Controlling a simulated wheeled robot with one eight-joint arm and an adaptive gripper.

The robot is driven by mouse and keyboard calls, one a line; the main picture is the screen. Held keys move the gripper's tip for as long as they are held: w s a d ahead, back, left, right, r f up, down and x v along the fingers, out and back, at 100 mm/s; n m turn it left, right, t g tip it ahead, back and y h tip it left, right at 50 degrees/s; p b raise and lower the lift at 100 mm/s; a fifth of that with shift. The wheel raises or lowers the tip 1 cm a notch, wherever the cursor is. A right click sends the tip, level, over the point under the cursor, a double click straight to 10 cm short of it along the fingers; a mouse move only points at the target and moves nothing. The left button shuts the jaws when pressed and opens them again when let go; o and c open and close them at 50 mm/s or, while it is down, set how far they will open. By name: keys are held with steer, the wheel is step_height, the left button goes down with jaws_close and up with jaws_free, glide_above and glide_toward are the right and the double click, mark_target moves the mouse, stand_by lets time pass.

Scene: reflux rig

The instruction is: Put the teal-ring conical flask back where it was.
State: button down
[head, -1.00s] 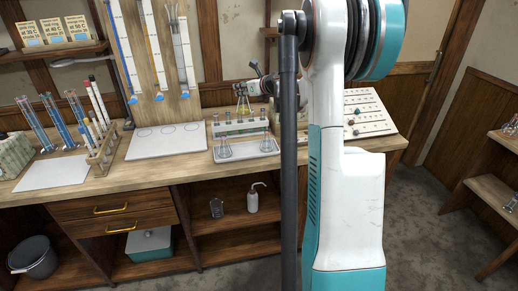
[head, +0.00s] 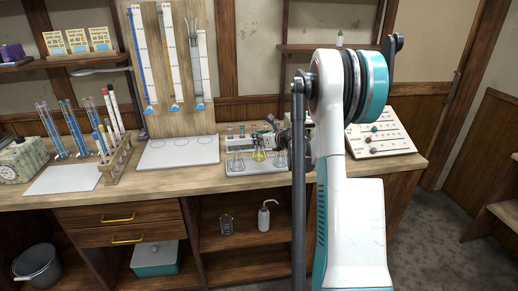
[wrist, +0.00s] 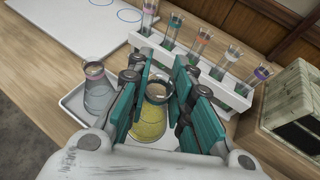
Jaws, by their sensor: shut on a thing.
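My gripper (wrist: 155,90) is shut on a conical flask (wrist: 149,122) with yellow liquid, its fingers on either side of the neck. The colour of this flask's ring is hard to tell between my teal fingers. In the head view the yellow flask (head: 259,156) is upright, low over or on the white tray (head: 250,173), between two clear flasks (head: 238,162) (head: 280,160). I cannot tell whether its base touches the tray. In the wrist view the left clear flask (wrist: 98,92) has a pinkish ring and stands apart from my fingers.
A white rack of test tubes with coloured rings (wrist: 225,92) stands right behind the held flask. A white board with circles (head: 178,152) lies left of the tray, bare. A knobbed panel (head: 380,140) is at right.

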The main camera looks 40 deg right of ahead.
mark_target(260, 146)
steer(key=shift+f+b, duration=0.6)
steer(key=shift+f, duration=1.35)
steer(key=shift+f, duration=0.2)
steer(key=c, duration=1.4)
jaws_free()
steer(key=shift+c, duration=0.2)
steer(key=shift+r, duration=0.2)
steer(key=shift+s+r, duration=0.15)
steer(key=shift+s, duration=0.2)
steer(key=p+v, duration=0.3)
steer(key=v, duration=0.8)
steer(key=shift+s, duration=0.1)
